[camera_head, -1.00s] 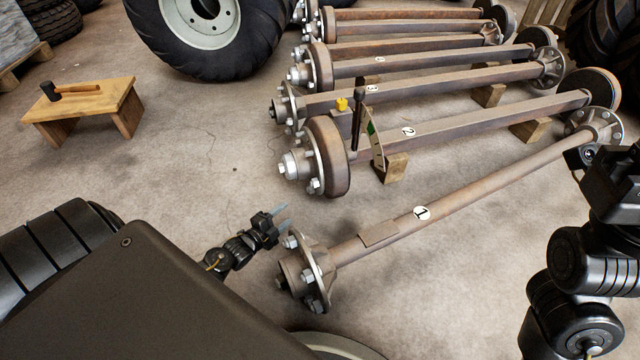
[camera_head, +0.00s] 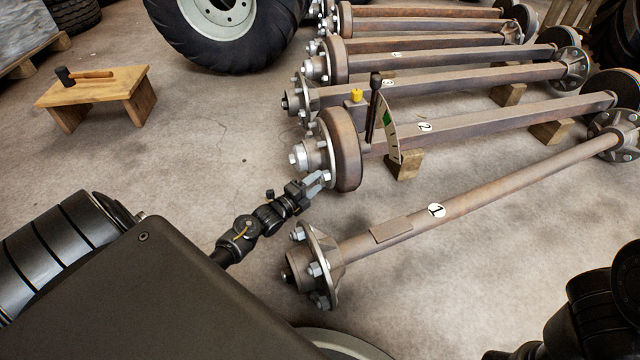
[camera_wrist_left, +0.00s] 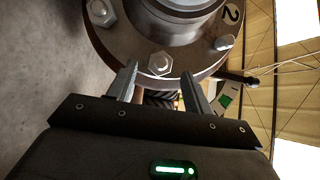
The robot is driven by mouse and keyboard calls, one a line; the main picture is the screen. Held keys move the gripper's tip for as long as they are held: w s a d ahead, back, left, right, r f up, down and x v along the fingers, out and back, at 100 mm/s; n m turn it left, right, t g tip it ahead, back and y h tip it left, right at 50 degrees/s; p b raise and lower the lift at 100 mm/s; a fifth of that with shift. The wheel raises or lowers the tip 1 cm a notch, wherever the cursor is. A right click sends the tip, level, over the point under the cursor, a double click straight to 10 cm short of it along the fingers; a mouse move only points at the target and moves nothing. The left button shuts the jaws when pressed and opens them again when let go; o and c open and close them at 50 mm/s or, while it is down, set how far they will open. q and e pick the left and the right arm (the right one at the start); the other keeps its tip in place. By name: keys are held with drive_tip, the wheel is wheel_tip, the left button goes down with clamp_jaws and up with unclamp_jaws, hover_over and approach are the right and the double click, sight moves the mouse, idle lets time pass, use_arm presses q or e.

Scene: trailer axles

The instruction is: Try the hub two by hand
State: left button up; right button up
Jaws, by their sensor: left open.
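Axle two (camera_head: 480,125), a rusty square beam with a round "2" label, rests on wooden blocks. Its near left end carries a rusty drum and the metal hub two (camera_head: 312,158), which has a flange with nuts. My left gripper (camera_head: 318,181) is open at the lower edge of this hub, in front of the drum. In the left wrist view the two fingers (camera_wrist_left: 158,86) stand apart. A nut (camera_wrist_left: 160,63) on the hub flange (camera_wrist_left: 125,45) shows between and just beyond the tips. Contact cannot be told. My right gripper is out of view.
Axle one (camera_head: 480,195) lies in front, its hub (camera_head: 315,265) close to my left arm. A dark upright lever (camera_head: 375,105) and a marked curved scale (camera_head: 390,130) stand by axle two's drum. More axles lie behind. A wooden stool (camera_head: 95,95) bears a mallet (camera_head: 85,75).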

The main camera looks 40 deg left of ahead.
use_arm(q)
drive_tip(key=shift+w+d+b, duration=0.2)
drive_tip(key=shift+w+b, duration=0.2)
drive_tip(key=shift+w, duration=0.9)
drive_tip(key=shift+c, duration=0.4)
clamp_jaws()
